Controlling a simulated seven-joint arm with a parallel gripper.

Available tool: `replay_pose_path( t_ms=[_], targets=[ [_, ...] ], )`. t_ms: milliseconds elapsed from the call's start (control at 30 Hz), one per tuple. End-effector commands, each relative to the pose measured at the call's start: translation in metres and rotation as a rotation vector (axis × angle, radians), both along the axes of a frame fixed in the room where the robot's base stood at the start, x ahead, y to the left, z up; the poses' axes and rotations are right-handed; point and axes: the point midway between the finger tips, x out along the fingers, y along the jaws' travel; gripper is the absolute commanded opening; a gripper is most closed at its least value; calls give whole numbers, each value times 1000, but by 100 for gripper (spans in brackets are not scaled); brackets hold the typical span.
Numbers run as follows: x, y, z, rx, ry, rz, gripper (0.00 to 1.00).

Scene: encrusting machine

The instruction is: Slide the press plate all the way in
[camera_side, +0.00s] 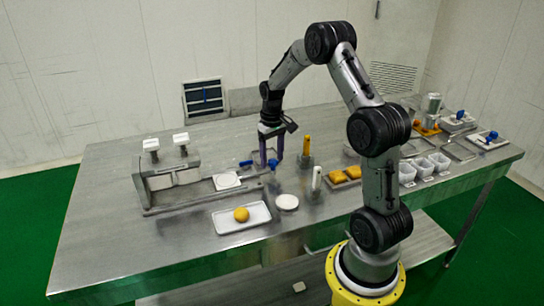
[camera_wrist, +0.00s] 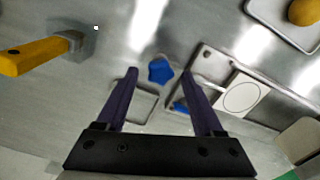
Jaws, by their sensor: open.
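A white square plate with a round disc (camera_side: 227,180), which looks like the press plate, lies at the right end of the grey machine (camera_side: 172,178). In the wrist view the plate (camera_wrist: 240,96) is right of my fingers, on a metal base with a thin rod toward them. My gripper (camera_side: 271,163) points down to the right of the plate, open and empty. In the wrist view a blue star-shaped knob (camera_wrist: 160,69) shows between my fingertips (camera_wrist: 160,75); I cannot tell whether they touch it. Another blue part (camera_wrist: 180,106) is partly hidden by the right finger.
A yellow-handled tool (camera_side: 307,146) and a white-handled one (camera_side: 316,178) stand to the right. Several containers crowd the table's right side.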

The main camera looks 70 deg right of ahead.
Motion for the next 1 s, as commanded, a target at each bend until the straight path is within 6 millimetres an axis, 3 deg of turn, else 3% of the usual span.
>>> replay_pose_path(
  t_ms=[100, 500, 1000],
  targets=[
    [0, 0, 0, 0, 0, 0, 69],
    [0, 0, 1, 0, -1, 0, 0],
    [0, 0, 1, 0, -1, 0, 0]
  ],
)
